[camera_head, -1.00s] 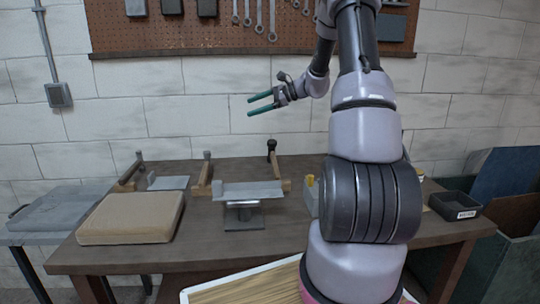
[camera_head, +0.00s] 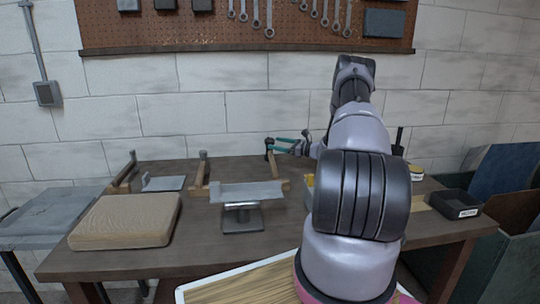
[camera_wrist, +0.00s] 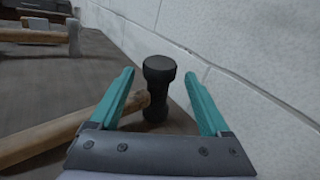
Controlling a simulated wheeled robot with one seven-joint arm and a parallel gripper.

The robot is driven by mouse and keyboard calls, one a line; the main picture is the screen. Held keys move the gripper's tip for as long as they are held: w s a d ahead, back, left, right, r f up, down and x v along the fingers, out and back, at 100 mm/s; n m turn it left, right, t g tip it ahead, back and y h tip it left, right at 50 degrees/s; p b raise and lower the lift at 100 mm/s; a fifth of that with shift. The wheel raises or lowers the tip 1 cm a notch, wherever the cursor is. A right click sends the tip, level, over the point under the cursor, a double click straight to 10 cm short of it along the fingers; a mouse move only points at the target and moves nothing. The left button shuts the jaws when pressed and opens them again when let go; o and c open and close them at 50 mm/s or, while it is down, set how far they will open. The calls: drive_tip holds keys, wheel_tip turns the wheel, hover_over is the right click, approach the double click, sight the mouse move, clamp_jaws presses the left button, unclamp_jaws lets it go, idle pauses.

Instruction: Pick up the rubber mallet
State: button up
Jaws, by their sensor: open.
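The rubber mallet has a black head (camera_head: 269,147) and a wooden handle (camera_head: 276,166). It is at the back of the bench. In the wrist view its black head (camera_wrist: 159,84) stands upright between my two teal fingers, and its wooden handle (camera_wrist: 45,138) runs off to the lower left. My gripper (camera_head: 272,146) is open and reaches in from the right at the mallet head. In the wrist view the fingers of my gripper (camera_wrist: 160,74) lie either side of the head, with gaps on both sides. The gripper's palm hides part of the handle.
A hammer with a grey head (camera_head: 203,155) lies left of the mallet; another (camera_head: 132,155) is further left. A metal stand (camera_head: 242,218) is in front. A tan block (camera_head: 128,221) is at left, a black bin (camera_head: 454,202) at right. The brick wall (camera_wrist: 235,62) is close behind the mallet.

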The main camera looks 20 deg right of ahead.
drive_tip(key=shift+x, duration=3.75)
clamp_jaws()
